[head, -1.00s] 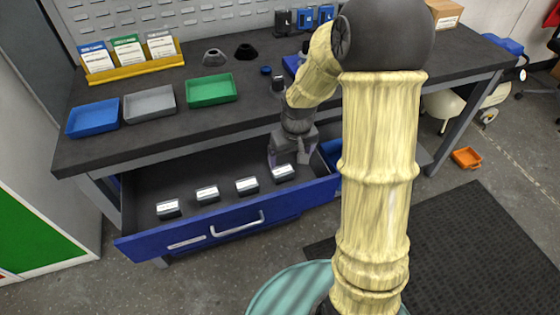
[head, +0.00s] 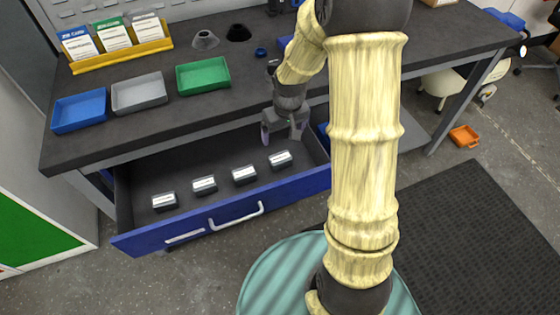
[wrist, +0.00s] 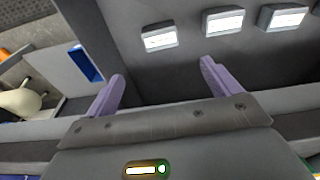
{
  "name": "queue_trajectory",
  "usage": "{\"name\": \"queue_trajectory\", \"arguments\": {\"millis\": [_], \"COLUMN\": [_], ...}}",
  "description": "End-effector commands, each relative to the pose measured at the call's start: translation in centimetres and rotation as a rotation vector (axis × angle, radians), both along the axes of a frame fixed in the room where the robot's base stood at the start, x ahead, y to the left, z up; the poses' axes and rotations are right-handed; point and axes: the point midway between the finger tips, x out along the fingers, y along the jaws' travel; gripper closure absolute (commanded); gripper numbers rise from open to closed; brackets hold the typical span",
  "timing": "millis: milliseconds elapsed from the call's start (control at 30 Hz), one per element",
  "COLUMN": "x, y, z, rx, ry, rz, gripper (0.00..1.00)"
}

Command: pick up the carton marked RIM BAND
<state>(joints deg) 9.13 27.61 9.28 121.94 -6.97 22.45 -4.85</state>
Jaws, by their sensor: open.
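Several small dark cartons with white label faces lie in a row in the open drawer (head: 225,215). In the head view they run from the far-left carton (head: 164,201) through the second (head: 204,185) and third (head: 244,174) to the rightmost (head: 280,159). The lettering is too small to read, so I cannot tell which is RIM BAND. My gripper (head: 282,139) is open and empty, over the drawer behind the rightmost carton. In the wrist view my gripper (wrist: 162,72) has its fingers apart, with one carton (wrist: 160,38) beyond them and others (wrist: 223,20) farther right.
Blue (head: 79,110), grey (head: 139,93) and green (head: 203,75) trays stand on the dark workbench (head: 160,125) above the drawer. A yellow rack (head: 122,56) of cards is behind them. The bench edge overhangs the drawer's back. The drawer floor behind the cartons is clear.

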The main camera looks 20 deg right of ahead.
Motion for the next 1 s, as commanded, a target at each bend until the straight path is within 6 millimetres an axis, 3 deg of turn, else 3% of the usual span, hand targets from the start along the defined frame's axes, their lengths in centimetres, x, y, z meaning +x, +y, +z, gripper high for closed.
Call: {"name": "queue_trajectory", "arguments": {"millis": [100,500,1000], "x": [0.2,1.2,1.3], "y": [0.1,0.6,0.6], "z": [-2.5,-9.1,-10.3], "rx": [0.001,0.000,0.000], "ry": [0.005,0.003,0.002], "rz": [0.002,0.007,0.006], "gripper": [0.11,0.11,0.11]}}
